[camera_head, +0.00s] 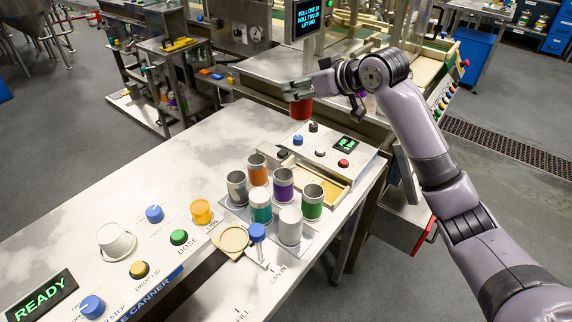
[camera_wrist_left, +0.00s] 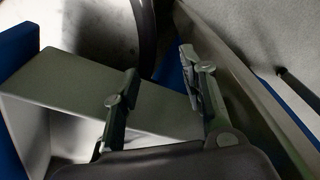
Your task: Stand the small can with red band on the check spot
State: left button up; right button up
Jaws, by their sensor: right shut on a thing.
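My right gripper (camera_head: 299,91) comes in from the right in the head view and is shut on a small can with a red band (camera_head: 301,109). The can hangs upright below the fingers, above the far end of the bench, and its upper part is hidden by them. I cannot make out a marked check spot in these frames. My left gripper (camera_wrist_left: 158,66) shows in the left wrist view, with its two fingers apart and nothing between them. It is not in the head view.
Several banded cans, including a purple one (camera_head: 283,184) and a green one (camera_head: 313,202), stand close together on the bench (camera_head: 130,185). A control box with knobs (camera_head: 320,153) is behind them. A blue-knobbed lever (camera_head: 257,233) rises in front.

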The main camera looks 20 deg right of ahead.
aim_at(308, 116)
jog(key=f, duration=0.4)
jog(key=s+f, duration=0.1)
jog(key=f, duration=0.2)
jog(key=shift+s+d+p, duration=0.1)
jog(key=shift+d+p, duration=0.15)
jog(key=shift+p, duration=0.1)
jog(key=f, duration=0.6)
jog(key=f+p, duration=0.1)
jog(key=f, duration=0.5)
jog(key=shift+w+f, duration=0.2)
jog(key=shift+f, duration=0.05)
pick_arm(q)
jog(key=shift+s+d+r, duration=0.25)
jog(key=shift+s+r, duration=0.5)
jog(key=shift+r, duration=0.1)
jog(key=shift+s, duration=0.1)
pick_arm(e)
jog(key=o, duration=0.8)
jog(key=shift+c, duration=0.2)
